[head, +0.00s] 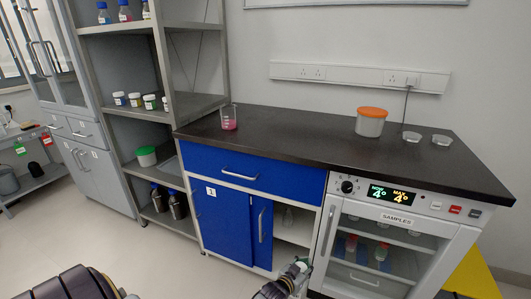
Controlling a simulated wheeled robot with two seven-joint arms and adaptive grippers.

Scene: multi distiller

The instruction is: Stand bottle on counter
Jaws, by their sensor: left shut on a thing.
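My left gripper (296,272) is at the bottom of the head view, low in front of the open part of the blue cabinet. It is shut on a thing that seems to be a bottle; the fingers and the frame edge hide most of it. The black counter (290,135) is above and beyond the gripper, with much bare surface in its middle. My right gripper is not in view.
On the counter stand a beaker with pink liquid (229,118) at the left, an orange-lidded tub (370,122) and two small dishes (441,140) at the right. Below are blue cabinet doors (222,215) and a samples fridge (395,240). A grey shelf rack (135,112) stands left.

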